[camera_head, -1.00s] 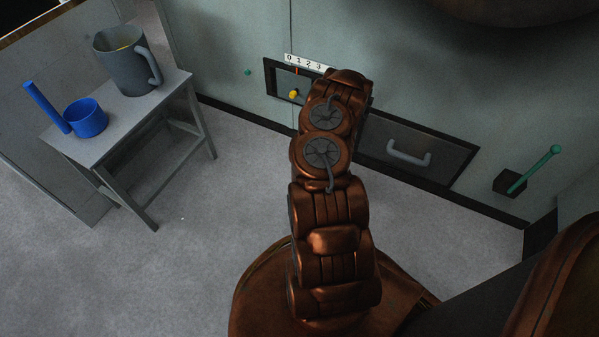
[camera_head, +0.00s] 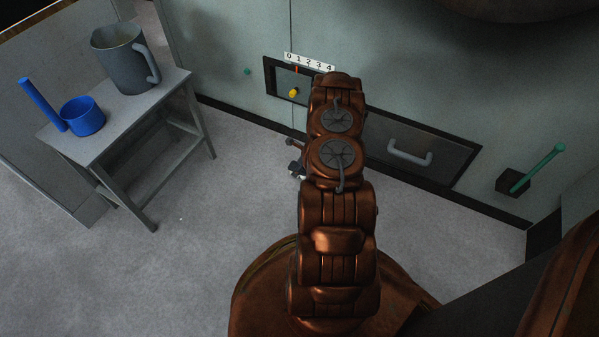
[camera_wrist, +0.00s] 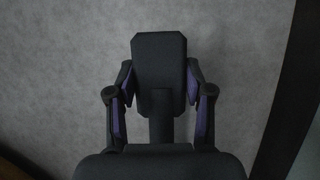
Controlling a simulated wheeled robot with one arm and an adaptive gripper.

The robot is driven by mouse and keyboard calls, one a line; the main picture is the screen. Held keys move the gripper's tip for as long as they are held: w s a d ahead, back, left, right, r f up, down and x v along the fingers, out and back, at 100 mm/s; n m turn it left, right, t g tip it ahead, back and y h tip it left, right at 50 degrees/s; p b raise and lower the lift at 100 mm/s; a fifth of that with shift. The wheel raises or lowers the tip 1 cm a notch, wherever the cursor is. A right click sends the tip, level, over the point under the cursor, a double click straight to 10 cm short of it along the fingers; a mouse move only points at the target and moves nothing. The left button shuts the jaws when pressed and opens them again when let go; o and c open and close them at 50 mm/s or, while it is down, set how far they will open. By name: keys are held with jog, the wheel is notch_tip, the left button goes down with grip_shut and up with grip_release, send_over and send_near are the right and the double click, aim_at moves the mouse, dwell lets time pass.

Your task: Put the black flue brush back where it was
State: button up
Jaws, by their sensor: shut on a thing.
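My gripper (camera_wrist: 160,92) shows in the wrist view, its dark fingers with purple inner pads on either side of a black piece. That piece, which I take for the black flue brush (camera_wrist: 159,62), has a broad flat block with cut corners and a narrower stem running down between the fingers. Its lower part is hidden behind the gripper's body. The floor lies behind it. In the head view my arm hides most of the gripper; only small dark and pale parts (camera_head: 296,168) show left of the arm, above the floor. The brush cannot be made out there.
A grey table (camera_head: 125,128) at left carries a grey jug (camera_head: 122,68) and a blue long-handled scoop (camera_head: 85,118). The grey wall has a recess with a yellow knob (camera_head: 293,92), a drawer handle (camera_head: 410,156) and a green lever (camera_head: 538,168). Floor between table and arm is clear.

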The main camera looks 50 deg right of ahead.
notch_tip(320, 180, down, 3)
jog(key=shift+r+b, duration=0.2)
jog(key=shift+b, duration=0.25)
jog(key=shift+r, duration=0.1)
jog(key=o, duration=1.1)
